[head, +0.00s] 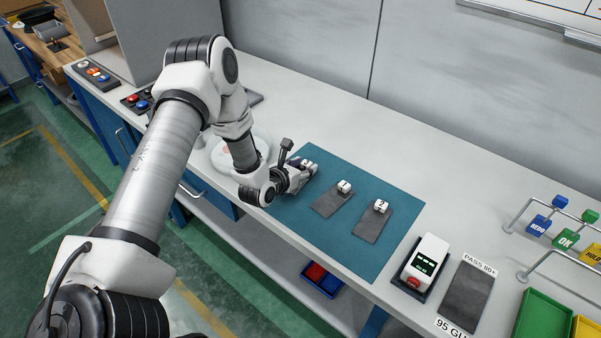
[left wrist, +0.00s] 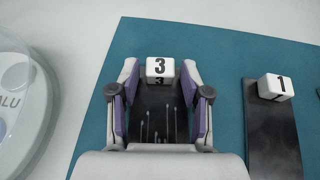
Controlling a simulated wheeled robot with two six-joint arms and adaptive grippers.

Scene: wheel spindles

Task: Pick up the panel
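Three dark panels with white number blocks lie on a teal mat (head: 318,227). The panel with block 3 (left wrist: 160,68) is the leftmost; its dark surface (left wrist: 158,98) carries several thin pale pins. The panel with block 1 (head: 331,200) is in the middle, also in the left wrist view (left wrist: 272,130). The panel with block 2 (head: 371,224) is at the right. My left gripper (head: 305,167) is low over the panel numbered 3. In the left wrist view its fingers (left wrist: 159,72) are open, one each side of block 3, with gaps. My right gripper is out of view.
A round clear-lidded dish (left wrist: 22,100) stands close left of my left gripper. A white device with a green display (head: 426,258) and a dark pad (head: 467,297) are at the right. Green (head: 541,318) and yellow bins sit at the right corner. The back of the bench is clear.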

